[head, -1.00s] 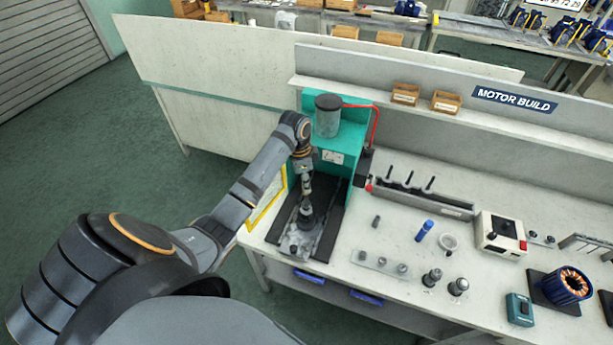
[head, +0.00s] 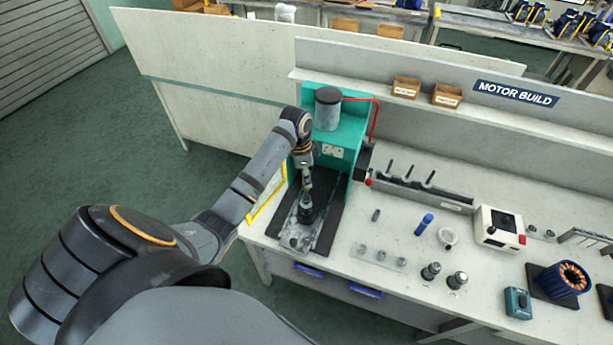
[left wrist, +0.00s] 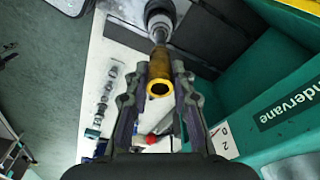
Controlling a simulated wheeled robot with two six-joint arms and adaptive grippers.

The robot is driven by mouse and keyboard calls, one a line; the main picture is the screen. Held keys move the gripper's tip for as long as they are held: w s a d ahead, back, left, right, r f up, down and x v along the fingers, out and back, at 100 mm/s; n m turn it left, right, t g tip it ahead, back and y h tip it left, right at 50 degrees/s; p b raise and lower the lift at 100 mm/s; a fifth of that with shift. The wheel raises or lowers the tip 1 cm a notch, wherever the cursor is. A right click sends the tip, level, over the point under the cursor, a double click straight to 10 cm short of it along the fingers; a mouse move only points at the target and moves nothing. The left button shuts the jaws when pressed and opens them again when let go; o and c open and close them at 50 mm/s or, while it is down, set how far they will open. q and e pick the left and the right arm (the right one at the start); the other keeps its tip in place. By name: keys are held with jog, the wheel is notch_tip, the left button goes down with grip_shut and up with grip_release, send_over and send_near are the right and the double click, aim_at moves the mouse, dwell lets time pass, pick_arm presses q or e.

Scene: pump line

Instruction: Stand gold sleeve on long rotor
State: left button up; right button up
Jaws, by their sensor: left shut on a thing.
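The gold sleeve (left wrist: 161,76) is between the fingertips of my left gripper (left wrist: 160,70), which is shut on it. In the left wrist view its open ring end faces the camera. Its far end lines up with the grey shaft of a rotor (left wrist: 159,21). I cannot tell whether the sleeve touches the shaft or is around it. In the head view the rotor (head: 306,213) stands upright on the press bed, and my left gripper (head: 306,178) is right above it, pointing down. The sleeve is too small to make out there. My right gripper is not in view.
The teal press (head: 349,135) stands close behind my left gripper. To the right are a rack with dark upright pins (head: 420,193), small grey parts (head: 380,255), a blue cylinder (head: 424,224) and a white box (head: 499,232). Bare bench lies between them.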

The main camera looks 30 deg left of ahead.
pick_arm(q)
jog(key=shift+a, duration=0.1)
jog(key=shift+f, duration=0.6)
dwell(0.7)
jog(key=shift+f, duration=0.25)
dwell(0.4)
jog(key=shift+f, duration=0.4)
jog(key=shift+f+b, duration=0.9)
jog(key=shift+f, duration=0.7)
jog(key=o, duration=0.9)
jog(key=shift+o, duration=0.5)
